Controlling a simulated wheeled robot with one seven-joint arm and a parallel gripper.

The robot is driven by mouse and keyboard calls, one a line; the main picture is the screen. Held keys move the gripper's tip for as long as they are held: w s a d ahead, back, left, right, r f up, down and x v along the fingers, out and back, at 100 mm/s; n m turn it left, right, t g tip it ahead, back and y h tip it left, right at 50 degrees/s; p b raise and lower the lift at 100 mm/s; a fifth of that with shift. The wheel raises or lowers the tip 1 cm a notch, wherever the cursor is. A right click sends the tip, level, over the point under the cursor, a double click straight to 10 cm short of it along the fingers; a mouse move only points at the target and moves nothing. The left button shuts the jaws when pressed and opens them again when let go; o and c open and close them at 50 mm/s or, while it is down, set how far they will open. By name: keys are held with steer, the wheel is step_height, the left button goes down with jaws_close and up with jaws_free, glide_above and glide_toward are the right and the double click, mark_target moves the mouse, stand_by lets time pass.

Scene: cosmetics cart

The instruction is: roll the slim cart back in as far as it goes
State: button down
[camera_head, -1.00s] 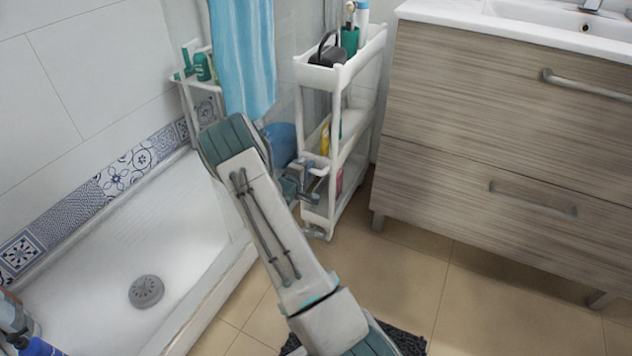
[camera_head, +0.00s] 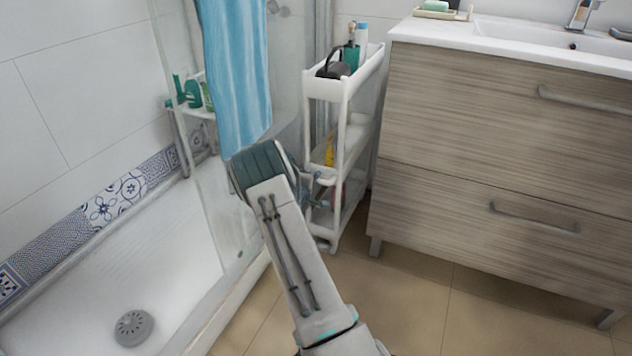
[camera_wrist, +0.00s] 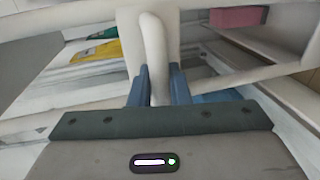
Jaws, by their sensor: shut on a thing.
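The slim cart (camera_head: 323,89) is a narrow white three-tier trolley, upright on the floor in the gap between the shower glass and the wooden vanity (camera_head: 480,130). Its front end sticks out slightly beyond the vanity's left front leg. My gripper (camera_head: 318,187) is at the cart's front end, at the height of the lower tiers, partly hidden by my arm. In the wrist view, its two blue-grey fingers (camera_wrist: 158,84) are shut on a white curved handle (camera_wrist: 153,42) on the cart's front. The back end of the cart is hidden.
A blue towel (camera_head: 235,70) hangs just left of the cart, above my arm. The shower tray (camera_head: 170,250) lies left. The tiled floor (camera_head: 430,300) in front is clear.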

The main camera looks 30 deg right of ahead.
steer(key=shift+w+d+r, duration=0.15)
steer(key=shift+d+r, duration=0.1)
steer(key=shift+r, duration=0.15)
steer(key=c, duration=1.4)
jaws_free()
steer(key=shift+d, duration=0.1)
steer(key=shift+c, duration=0.2)
steer(key=shift+f, duration=0.1)
steer(key=p+v, duration=0.4)
steer(key=v, duration=1)
steer(key=shift+f, duration=0.2)
